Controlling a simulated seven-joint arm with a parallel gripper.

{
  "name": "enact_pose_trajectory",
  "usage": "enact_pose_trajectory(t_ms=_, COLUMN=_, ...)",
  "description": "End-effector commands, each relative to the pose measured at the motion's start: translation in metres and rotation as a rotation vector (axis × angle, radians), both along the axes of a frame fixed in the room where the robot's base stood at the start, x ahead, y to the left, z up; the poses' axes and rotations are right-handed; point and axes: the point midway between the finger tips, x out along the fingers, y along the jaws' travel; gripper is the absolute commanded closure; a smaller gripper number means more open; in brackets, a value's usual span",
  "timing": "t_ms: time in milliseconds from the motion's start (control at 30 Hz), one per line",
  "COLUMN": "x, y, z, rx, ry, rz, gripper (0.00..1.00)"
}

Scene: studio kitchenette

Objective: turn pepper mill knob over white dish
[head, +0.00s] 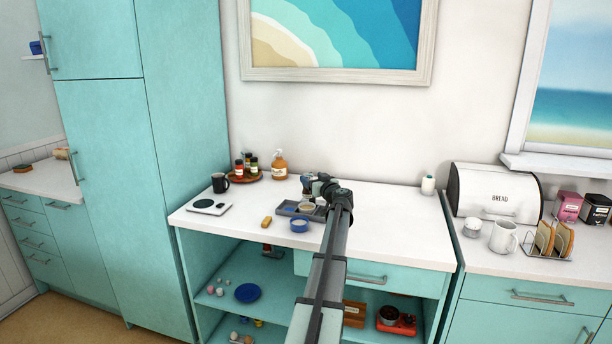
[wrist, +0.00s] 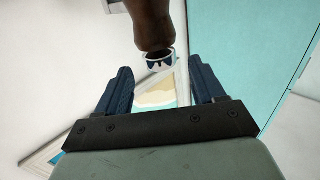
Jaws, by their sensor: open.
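My gripper (head: 315,184) is open above the counter near the grey tray. In the wrist view its two dark blue fingers (wrist: 160,68) are apart, with nothing gripped. A brown wooden body, apparently the pepper mill (wrist: 152,22), comes in from the top of that view. A small shiny piece at its narrow end looks like the knob (wrist: 160,58), just beyond the fingertips and roughly in line with the gap. In the head view I cannot make out the mill behind my gripper. A small pale round dish (head: 306,208) sits in the tray; I cannot tell whether it is the white dish.
A yellow block (head: 266,222), a kitchen scale (head: 208,207), a dark mug (head: 220,183) and a bottle (head: 279,166) stand to the left. The counter's right side is mostly clear.

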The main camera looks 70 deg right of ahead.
Motion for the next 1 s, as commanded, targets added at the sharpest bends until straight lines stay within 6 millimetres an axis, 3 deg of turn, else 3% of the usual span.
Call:
enact_pose_trajectory(t_ms=100, x=0.015, y=-0.018, z=0.0, rx=0.0, ry=0.0, rz=0.002, gripper=0.31)
enact_pose_trajectory(t_ms=333, x=0.035, y=-0.038, z=0.0, rx=0.0, ry=0.0, rz=0.0, gripper=0.31)
enact_pose_trajectory(t_ms=833, x=0.043, y=-0.046, z=0.0, rx=0.001, ry=-0.001, rz=0.0, gripper=0.31)
enact_pose_trajectory(t_ms=1000, x=0.043, y=-0.046, z=0.0, rx=0.001, ry=-0.001, rz=0.0, gripper=0.46)
